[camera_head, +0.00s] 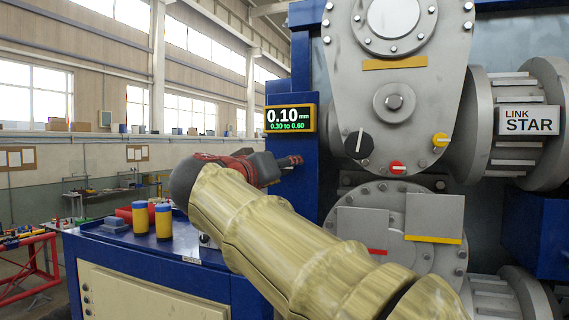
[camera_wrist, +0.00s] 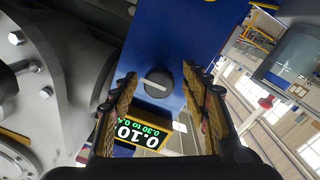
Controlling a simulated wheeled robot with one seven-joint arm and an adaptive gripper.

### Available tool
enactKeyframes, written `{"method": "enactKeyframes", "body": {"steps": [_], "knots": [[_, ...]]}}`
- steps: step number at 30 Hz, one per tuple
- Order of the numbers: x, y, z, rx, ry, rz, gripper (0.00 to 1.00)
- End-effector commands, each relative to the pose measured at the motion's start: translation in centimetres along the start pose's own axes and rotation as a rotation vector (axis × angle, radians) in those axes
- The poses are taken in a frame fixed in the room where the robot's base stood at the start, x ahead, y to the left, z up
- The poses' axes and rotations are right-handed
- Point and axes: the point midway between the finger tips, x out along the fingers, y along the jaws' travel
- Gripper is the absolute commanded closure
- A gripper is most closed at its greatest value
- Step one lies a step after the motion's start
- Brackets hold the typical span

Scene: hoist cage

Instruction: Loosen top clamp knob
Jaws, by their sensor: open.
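A round dark knob (camera_wrist: 157,80) with a pale bar across its face sits on the blue post (camera_wrist: 165,35) in the wrist view. It lies between my open fingertips (camera_wrist: 160,74), with visible space at each side. In the head view my gripper (camera_head: 288,161) is in front of the blue post just below the display, and this knob is hidden there. A larger black knob with a white pointer (camera_head: 358,143) is on the grey housing (camera_head: 425,110) to the right. No label shows which one is the top clamp knob.
The display (camera_head: 290,119) reads 0.10 mm, with 0.30 to 0.60 below; it is upside down in the wrist view (camera_wrist: 138,135). Yellow (camera_head: 440,140) and red (camera_head: 397,168) knobs are on the housing. Two blue-and-yellow canisters (camera_head: 152,219) stand on the blue cabinet.

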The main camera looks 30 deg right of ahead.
Motion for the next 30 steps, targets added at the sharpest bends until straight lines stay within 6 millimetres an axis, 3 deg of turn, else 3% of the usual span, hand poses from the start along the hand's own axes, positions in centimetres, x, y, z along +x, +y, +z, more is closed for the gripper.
{"method": "enactKeyframes", "body": {"steps": [12, 30], "knots": [[0.89, 0.01, 0.04, 0.0, 0.0, -0.001, 0.54], [0.88, 0.02, 0.03, 0.0, 0.0, -0.001, 0.88]]}}
